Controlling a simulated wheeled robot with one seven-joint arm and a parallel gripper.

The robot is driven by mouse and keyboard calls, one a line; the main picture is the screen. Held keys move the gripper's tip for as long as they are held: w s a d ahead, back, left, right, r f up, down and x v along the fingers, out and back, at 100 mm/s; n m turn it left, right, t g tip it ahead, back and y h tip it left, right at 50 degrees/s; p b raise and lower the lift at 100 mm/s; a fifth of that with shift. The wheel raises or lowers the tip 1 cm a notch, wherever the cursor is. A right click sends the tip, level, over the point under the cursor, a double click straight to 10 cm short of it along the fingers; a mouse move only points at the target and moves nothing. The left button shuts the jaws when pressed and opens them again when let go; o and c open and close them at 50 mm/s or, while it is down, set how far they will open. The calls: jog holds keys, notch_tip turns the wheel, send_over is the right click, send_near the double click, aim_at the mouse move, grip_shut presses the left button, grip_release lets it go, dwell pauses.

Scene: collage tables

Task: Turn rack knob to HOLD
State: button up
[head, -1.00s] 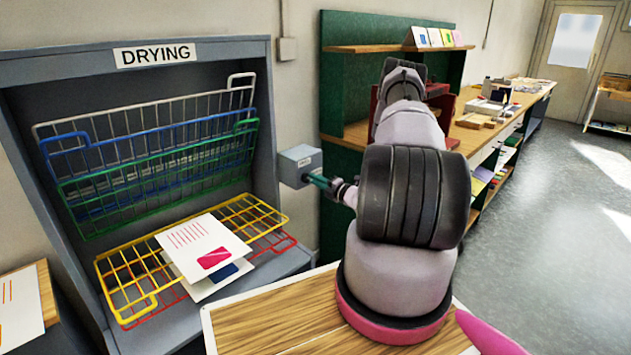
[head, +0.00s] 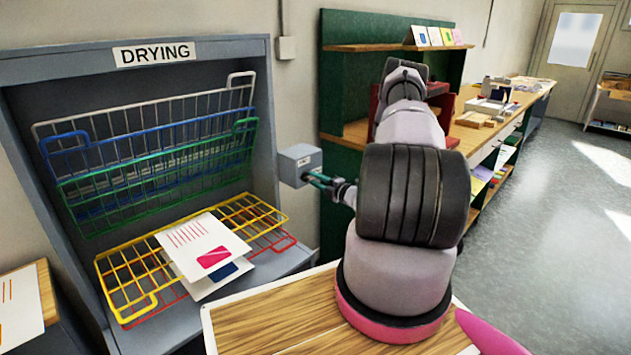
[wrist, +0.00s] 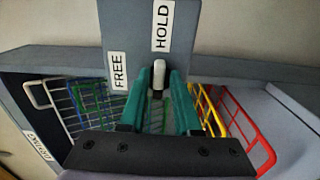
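The rack knob (wrist: 158,73) is a small pale lever on a grey box. In the wrist view it points up the picture at the HOLD label (wrist: 162,25), with the FREE label (wrist: 117,70) off to its left. The same grey box (head: 299,163) is on the wall side of the drying rack in the head view. My gripper (wrist: 159,78) has teal fingers on either side of the knob and looks shut on it. The gripper also shows in the head view (head: 318,181), reaching the box. The knob itself is hidden or too small there.
The drying rack (head: 265,110) holds coloured wire shelves at left. The yellow shelf (head: 265,208) and a red one lie lowered with printed sheets (head: 203,247) on them. The other shelves are tilted up. A wooden tabletop (head: 270,325) is in front, and open floor lies to the right.

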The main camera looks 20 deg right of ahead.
jog(key=shift+o, duration=0.3)
jog(key=v, duration=1)
jog(key=shift+s, duration=0.35)
jog(key=shift+d, duration=0.1)
